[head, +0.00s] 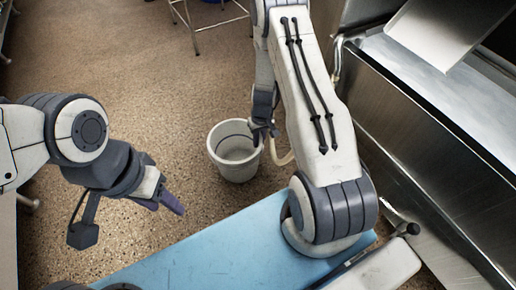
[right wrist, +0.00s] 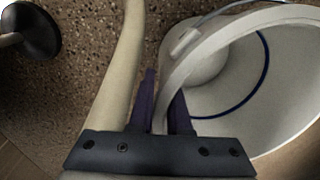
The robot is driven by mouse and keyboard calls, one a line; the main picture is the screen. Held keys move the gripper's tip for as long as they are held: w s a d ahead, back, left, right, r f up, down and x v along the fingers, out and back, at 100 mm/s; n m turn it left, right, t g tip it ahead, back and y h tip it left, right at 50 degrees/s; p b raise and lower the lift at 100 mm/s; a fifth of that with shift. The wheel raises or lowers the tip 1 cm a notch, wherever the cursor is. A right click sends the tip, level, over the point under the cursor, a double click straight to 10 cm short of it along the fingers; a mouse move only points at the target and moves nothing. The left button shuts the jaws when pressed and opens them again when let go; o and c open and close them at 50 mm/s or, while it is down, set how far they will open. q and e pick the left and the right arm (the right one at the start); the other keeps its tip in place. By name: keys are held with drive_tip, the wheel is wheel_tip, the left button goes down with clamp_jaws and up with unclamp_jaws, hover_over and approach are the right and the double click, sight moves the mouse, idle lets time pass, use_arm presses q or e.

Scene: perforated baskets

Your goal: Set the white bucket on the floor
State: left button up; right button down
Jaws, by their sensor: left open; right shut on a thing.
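The white bucket (head: 233,172) stands upright, open side up, in the middle of the head view, over the speckled floor (head: 130,75). It looks empty, with a dark line around its inside. My right gripper (head: 264,132) is at its right rim. In the right wrist view my right gripper (right wrist: 164,112) has its purple fingers shut on the rim of the bucket (right wrist: 290,110). I cannot tell whether the bottom touches the floor. My left gripper (head: 171,202) is open and empty, left of and nearer than the bucket.
A blue surface (head: 200,252) lies in front. A steel counter unit (head: 430,140) stands along the right. A metal-legged stool (head: 205,18) is at the back. A cream curved tube (right wrist: 125,70) runs beside my right fingers. Floor left of and behind the bucket is clear.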

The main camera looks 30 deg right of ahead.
drive_tip(key=shift+f+b, duration=0.55)
drive_tip(key=shift+f, duration=0.75)
drive_tip(key=shift+f, duration=0.15)
drive_tip(key=c, duration=0.9)
unclamp_jaws()
drive_tip(key=shift+o, duration=0.2)
